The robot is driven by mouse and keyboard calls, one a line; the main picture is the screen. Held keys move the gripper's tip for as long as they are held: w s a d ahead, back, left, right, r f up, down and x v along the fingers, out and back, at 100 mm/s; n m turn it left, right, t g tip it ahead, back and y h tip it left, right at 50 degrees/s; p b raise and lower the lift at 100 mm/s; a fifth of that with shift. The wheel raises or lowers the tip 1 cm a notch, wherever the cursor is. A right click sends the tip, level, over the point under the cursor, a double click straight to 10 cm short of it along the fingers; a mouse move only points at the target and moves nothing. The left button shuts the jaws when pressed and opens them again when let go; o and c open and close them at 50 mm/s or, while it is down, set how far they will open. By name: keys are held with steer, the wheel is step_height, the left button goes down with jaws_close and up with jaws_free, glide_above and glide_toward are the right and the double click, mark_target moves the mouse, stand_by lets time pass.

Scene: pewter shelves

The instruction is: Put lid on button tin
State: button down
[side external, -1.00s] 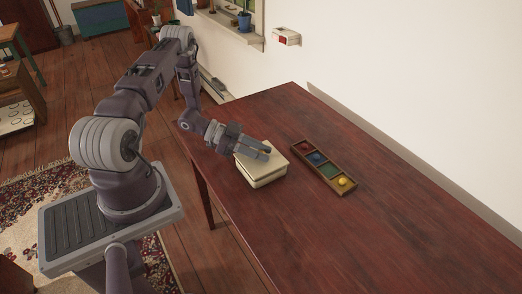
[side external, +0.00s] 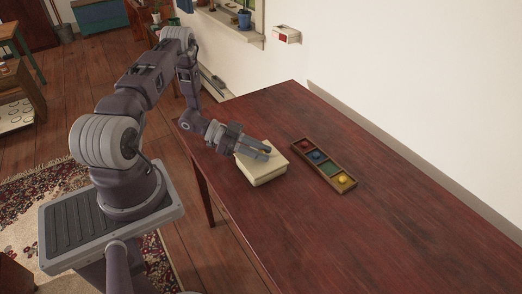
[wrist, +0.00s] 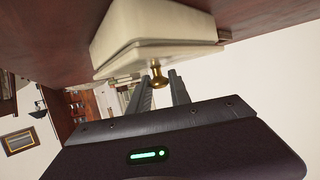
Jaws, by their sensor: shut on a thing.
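The cream button tin (side external: 268,181) stands on the dark red table, near its left edge. Its cream lid (side external: 275,157) lies on top of it, roughly lined up with the walls; whether it sits fully flush I cannot tell. In the wrist view the tin (wrist: 140,22) shows with the lid (wrist: 160,52) against it and a thin seam between them. A brass knob (wrist: 157,76) sticks out from the lid, between my fingertips. My gripper (side external: 268,152) is shut on the lid by this knob, just above the tin. The tin's inside is hidden.
A wooden tray (side external: 324,166) with several coloured compartments lies to the right of the tin, with a gap between them. A yellow ball (side external: 344,181) sits in its near compartment. The table's front and right parts (side external: 380,240) are clear. A white wall runs behind.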

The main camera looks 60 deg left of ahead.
steer(key=shift+f, duration=0.2)
steer(key=c, duration=1.1)
jaws_free()
steer(key=v, duration=0.7)
